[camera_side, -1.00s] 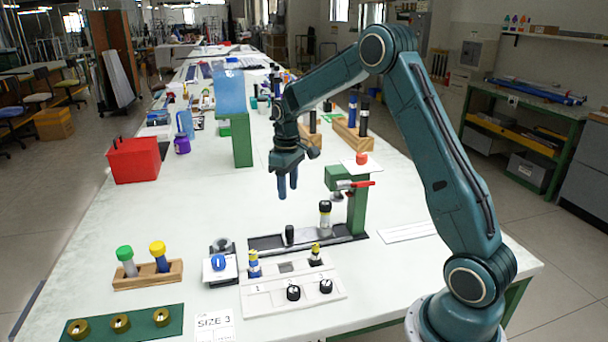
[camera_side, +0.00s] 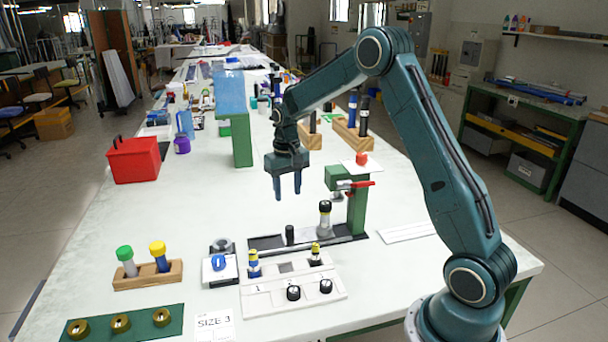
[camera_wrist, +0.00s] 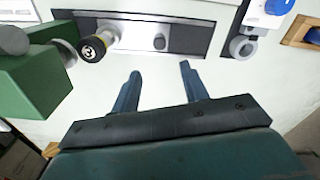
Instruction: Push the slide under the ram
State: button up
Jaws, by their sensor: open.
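The slide (camera_wrist: 130,38) is a pale plate in a dark track (camera_wrist: 190,41); the track (camera_side: 262,243) also shows in the side view. A small black knob (camera_side: 289,235) stands up from the slide, seen from above in the wrist view (camera_wrist: 159,42). A rod with a black cap (camera_side: 325,218) stands upright at the slide's press end; its top (camera_wrist: 93,48) faces the wrist camera. The ram (camera_side: 337,195) hangs from the green press (camera_side: 357,212) with a red lever. My gripper (camera_side: 287,198) is open and empty, raised behind the track, pointing down. The fingertips (camera_wrist: 160,68) are apart from the knob.
A white panel (camera_side: 290,308) with knobs lies in front of the track. A small white stand with a blue part (camera_side: 217,263) is left of it. A green stand (camera_side: 242,145) is behind my gripper.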

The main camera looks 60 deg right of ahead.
aim_at(289, 226)
notch_tip(289, 226, down, 13)
jog(key=shift+r, duration=0.1)
dwell(0.5)
grip_shut()
